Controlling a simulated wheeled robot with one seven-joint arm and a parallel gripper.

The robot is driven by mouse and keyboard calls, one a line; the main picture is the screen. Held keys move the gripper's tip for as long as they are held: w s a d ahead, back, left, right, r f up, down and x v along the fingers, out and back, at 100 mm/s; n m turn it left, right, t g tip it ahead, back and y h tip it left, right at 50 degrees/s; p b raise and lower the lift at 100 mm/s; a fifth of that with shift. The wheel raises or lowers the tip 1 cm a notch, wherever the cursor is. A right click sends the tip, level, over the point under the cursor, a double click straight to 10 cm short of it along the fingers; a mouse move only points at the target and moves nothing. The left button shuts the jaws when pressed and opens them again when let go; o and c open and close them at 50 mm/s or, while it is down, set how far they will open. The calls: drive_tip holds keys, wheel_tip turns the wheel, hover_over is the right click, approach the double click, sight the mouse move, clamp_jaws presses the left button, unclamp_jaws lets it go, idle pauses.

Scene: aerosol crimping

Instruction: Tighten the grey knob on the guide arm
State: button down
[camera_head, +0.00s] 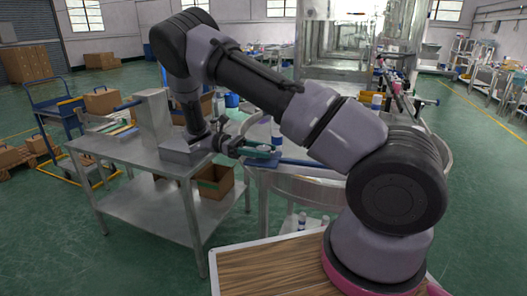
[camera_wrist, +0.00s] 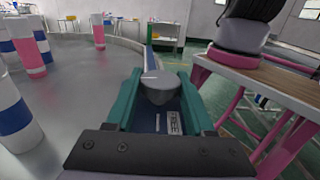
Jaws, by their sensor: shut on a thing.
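The grey knob (camera_wrist: 160,86) has a round, flat top and sits on the blue guide arm (camera_wrist: 149,58), which runs away from me in the wrist view. The teal fingers of my gripper (camera_wrist: 160,95) stand on both sides of the knob and are shut on it. In the head view my gripper (camera_head: 258,152) is at the blue guide arm (camera_head: 302,162), by the edge of the round metal table (camera_head: 290,187). The knob is too small to make out there.
Several white cans with blue and pink bands (camera_wrist: 28,48) stand on the round table at the left of the wrist view. A metal bench (camera_head: 128,154) with a grey column (camera_head: 153,118) stands left in the head view. A wooden-topped table (camera_wrist: 270,78) is at the right.

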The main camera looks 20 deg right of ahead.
drive_tip(key=shift+m+g+y, duration=1.2)
drive_tip(key=shift+g+y, duration=0.1)
drive_tip(key=shift+g, duration=0.1)
drive_tip(key=shift+c, duration=1.3)
unclamp_jaws()
